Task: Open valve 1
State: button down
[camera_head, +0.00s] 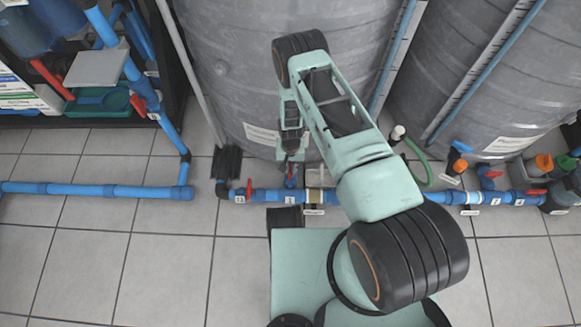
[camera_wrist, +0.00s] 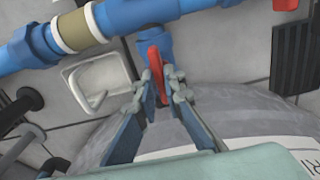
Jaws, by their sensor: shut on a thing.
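A red valve handle (camera_wrist: 155,66) on a blue fitting sits between my fingertips in the wrist view. My gripper (camera_wrist: 160,88) is shut on it, with a finger on each side. In the head view, my gripper (camera_head: 291,165) reaches down beside the grey tank to this handle (camera_head: 290,183), which my fingers partly hide. The handle stands on a short branch of the blue pipe (camera_wrist: 140,12). Small white number labels mark the pipe (camera_head: 270,196) in the head view. The number belonging to the held handle cannot be read clearly.
Another red handle (camera_head: 249,188) stands left on the same pipe; several more valves sit at right. A large grey tank (camera_head: 235,70) rises close behind my gripper. A green hose (camera_head: 417,165) curves at right.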

aim_at(290, 169)
dwell(0.5)
jog(key=c, duration=2)
grip_release()
notch_tip(290, 169, up, 12)
jog(key=shift+r, duration=0.1)
